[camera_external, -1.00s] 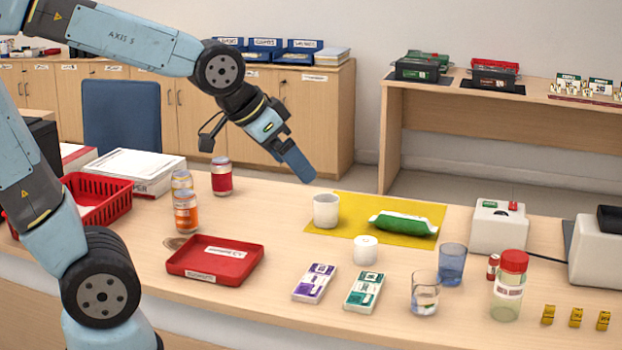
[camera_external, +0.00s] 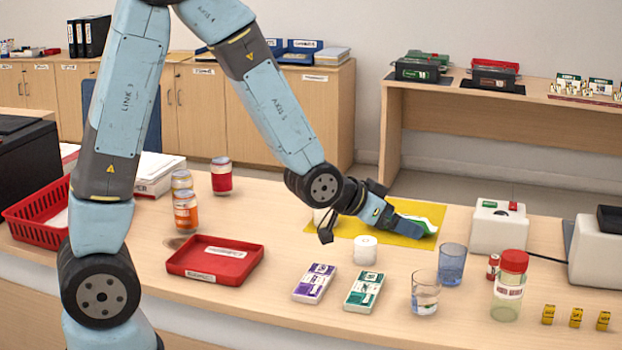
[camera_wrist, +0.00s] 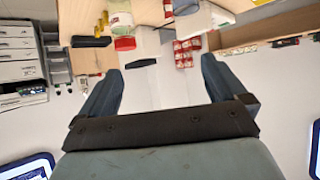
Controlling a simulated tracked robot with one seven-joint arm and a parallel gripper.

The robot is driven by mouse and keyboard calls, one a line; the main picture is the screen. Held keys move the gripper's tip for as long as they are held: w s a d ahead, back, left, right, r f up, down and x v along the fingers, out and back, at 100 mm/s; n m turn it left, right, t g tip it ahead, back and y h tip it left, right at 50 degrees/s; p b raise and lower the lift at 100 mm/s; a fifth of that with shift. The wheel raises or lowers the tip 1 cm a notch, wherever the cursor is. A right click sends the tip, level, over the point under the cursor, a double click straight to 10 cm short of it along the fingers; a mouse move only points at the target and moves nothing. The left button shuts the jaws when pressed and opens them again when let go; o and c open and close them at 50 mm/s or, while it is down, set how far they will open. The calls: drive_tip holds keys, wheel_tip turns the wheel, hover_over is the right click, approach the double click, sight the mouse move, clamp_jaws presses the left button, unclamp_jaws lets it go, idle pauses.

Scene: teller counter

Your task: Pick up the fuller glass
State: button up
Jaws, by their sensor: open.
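Two glasses stand on the counter in the external view. The clear glass (camera_external: 424,294) is in front and has a shallow layer of liquid low in it. The blue-tinted glass (camera_external: 452,265) is just behind it to the right; its lower part looks darker, but I cannot tell its liquid level surely. My gripper (camera_external: 430,231) is above the yellow mat, behind and left of the glasses, apart from both. In the wrist view my gripper (camera_wrist: 163,75) has its two fingers spread with nothing held between them. I cannot make out the glasses surely there.
A jar with a red lid (camera_external: 513,275) and a small red can (camera_external: 493,266) stand right of the glasses. A white roll (camera_external: 365,250) and labelled packs (camera_external: 363,290) are to the left. The yellow mat (camera_external: 340,228) lies behind, with a green-and-white packet partly hidden by my gripper.

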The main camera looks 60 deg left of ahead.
sight(437, 279)
drive_tip(key=w+f+t, duration=0.1)
drive_tip(key=f, duration=0.3)
drive_tip(key=w+f+t, duration=0.1)
drive_tip(key=f, duration=0.4)
drive_tip(key=w+f+t, duration=0.1)
drive_tip(key=f, duration=0.4)
drive_tip(key=shift+w+d+f, duration=0.25)
drive_tip(key=shift+w, duration=0.15)
drive_tip(key=shift+x, duration=3.75)
drive_tip(key=shift+a, duration=0.1)
drive_tip(key=shift+c, duration=0.3)
drive_tip(key=c, duration=1.2)
